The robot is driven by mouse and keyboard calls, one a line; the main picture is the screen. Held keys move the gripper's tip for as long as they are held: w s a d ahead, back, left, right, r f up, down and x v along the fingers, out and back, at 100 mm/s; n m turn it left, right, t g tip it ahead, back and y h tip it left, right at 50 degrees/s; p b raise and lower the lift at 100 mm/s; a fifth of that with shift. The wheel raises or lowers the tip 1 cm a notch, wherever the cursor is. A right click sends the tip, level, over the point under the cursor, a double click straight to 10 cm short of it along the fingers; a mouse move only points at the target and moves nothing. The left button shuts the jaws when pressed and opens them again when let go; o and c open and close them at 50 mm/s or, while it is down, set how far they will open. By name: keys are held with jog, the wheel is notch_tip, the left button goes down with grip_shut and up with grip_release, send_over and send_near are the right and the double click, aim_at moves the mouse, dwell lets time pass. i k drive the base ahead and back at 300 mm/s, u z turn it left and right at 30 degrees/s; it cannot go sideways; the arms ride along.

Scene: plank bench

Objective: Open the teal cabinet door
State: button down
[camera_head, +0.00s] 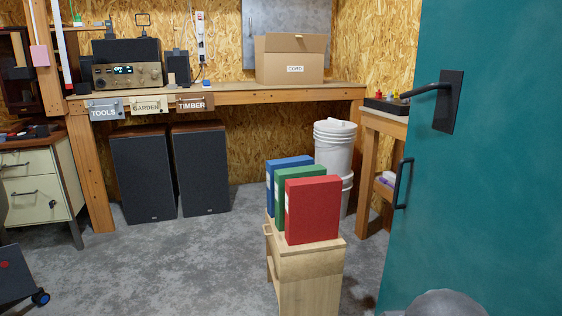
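A large teal panel, the cabinet door (500,170), fills the right side of the view and runs out of the picture at the right. A black lever handle (430,89) on a dark plate (447,102) is on its upper part and points left. A black upright bar handle (402,184) sits lower, near its left edge. The hinges and any door gap are not visible, so I cannot tell whether it is shut. My gripper is not in view. A grey rounded shape (446,304) at the bottom edge overlaps the panel; I cannot tell what it is.
A small wooden cabinet (310,285) with blue, green and red binders (313,210) stands left of the teal panel. A wooden workbench (240,97), black speakers (143,178) and white buckets (334,150) are behind. The concrete floor (185,262) left of centre is clear.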

aim_at(477, 203)
jog(key=k, duration=0.5)
jog(key=u, duration=0.65)
jog(key=i, duration=0.55)
jog(key=z, duration=1.35)
